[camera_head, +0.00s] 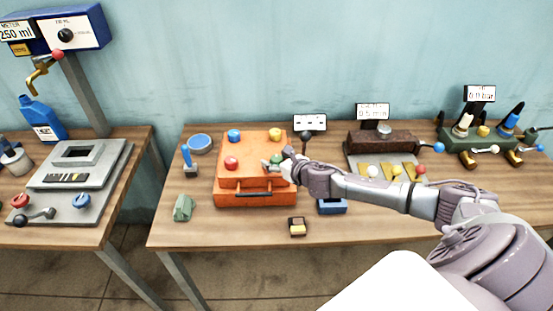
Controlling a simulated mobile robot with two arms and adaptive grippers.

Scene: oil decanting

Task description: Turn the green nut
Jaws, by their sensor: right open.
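The orange box (256,199) stands on the middle table with coloured round nuts on its top. The green nut (276,158) is at the front right of that top, partly hidden by my right gripper. A blue nut (235,135), a yellow nut (275,134) and a red nut (231,163) sit near the other corners. My right gripper (268,164) reaches in from the right and is open, with its fingers at the green nut. Whether they touch it is too small to tell. My left gripper is not in view.
A green block (183,207), a blue round dish (200,143) and a small yellow-black block (297,227) lie around the box. The table's front edge is mostly clear.

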